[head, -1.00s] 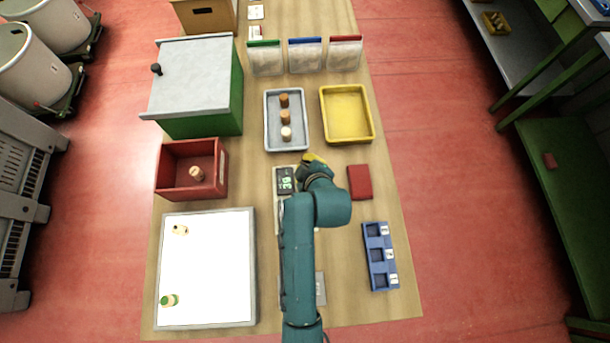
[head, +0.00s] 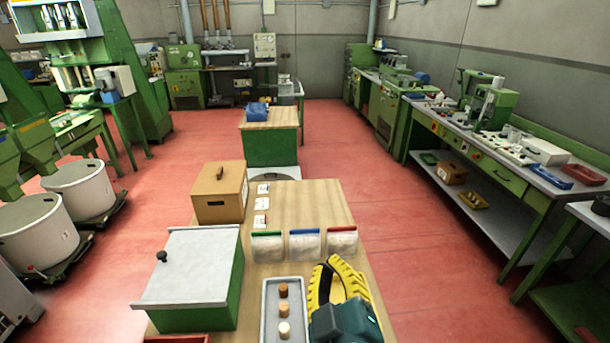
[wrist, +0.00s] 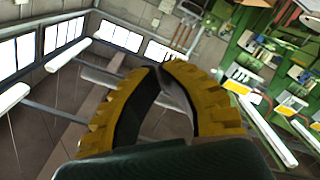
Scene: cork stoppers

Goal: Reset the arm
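My gripper (head: 331,264) has yellow ribbed fingers and stands raised over the right part of the wooden table (head: 312,196), in front of the white bag. In the wrist view the fingertips of my gripper (wrist: 160,69) come together, with nothing held between them. The wrist view looks past the fingers at windows, ceiling lights and green machines, so the gripper is tipped upward. A grey tray (head: 270,325) to the left of the gripper holds cork stoppers in a row: two brown (head: 283,291) and one pale (head: 285,330).
A green box with a grey lid (head: 190,262) stands left of the tray. Three bags with green, blue (head: 305,244) and red tops stand behind it. A cardboard box (head: 220,192) is farther back. Red floor lies open right of the table.

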